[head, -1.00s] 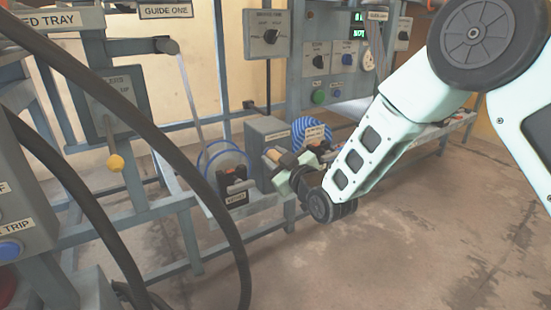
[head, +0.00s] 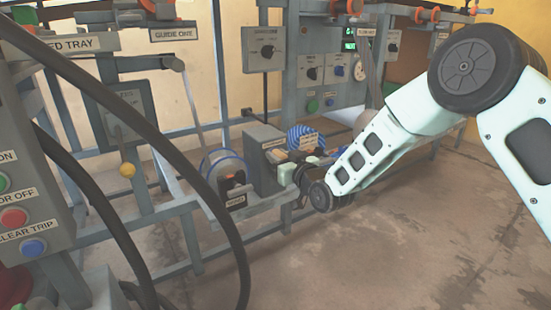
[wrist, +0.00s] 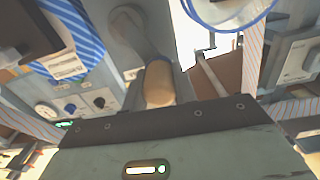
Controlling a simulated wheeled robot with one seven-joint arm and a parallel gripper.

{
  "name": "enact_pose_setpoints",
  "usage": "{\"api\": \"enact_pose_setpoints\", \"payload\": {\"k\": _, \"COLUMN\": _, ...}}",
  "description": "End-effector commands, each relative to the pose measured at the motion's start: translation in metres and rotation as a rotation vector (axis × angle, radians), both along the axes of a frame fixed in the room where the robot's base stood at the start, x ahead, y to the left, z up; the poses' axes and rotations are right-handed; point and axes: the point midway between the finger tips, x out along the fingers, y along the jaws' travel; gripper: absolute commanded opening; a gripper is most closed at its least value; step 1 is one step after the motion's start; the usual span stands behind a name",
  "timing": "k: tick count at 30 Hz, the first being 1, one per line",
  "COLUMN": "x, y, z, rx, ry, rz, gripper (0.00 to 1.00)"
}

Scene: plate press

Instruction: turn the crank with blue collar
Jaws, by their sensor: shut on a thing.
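The crank shows in the wrist view as a grey arm (wrist: 132,30) with a tan handle (wrist: 158,84) standing in front of my palm. In the head view my gripper (head: 290,172) is low at the machine, beside the grey box on the lower rail, and is shut on the crank handle. The fingers are small and partly hidden by my wrist there.
A blue-striped roll (head: 302,136) is just behind my gripper. Black cables (head: 150,140) cross the left foreground. The concrete floor (head: 400,240) at the right is clear.

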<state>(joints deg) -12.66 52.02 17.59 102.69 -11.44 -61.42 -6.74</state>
Motion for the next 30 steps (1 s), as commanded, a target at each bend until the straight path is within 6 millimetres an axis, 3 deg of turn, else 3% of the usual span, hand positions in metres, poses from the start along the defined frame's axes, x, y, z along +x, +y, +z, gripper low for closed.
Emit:
{"api": "enact_pose_setpoints", "payload": {"k": 14, "x": 0.016, "y": -0.024, "z": 0.005, "rx": 0.375, "ry": 0.257, "rz": -0.002, "gripper": 0.00}}
{"api": "enact_pose_setpoints", "payload": {"k": 30, "x": 0.031, "y": -0.048, "z": -0.008, "rx": 0.802, "ry": 0.545, "rz": -0.002, "gripper": 0.00}}
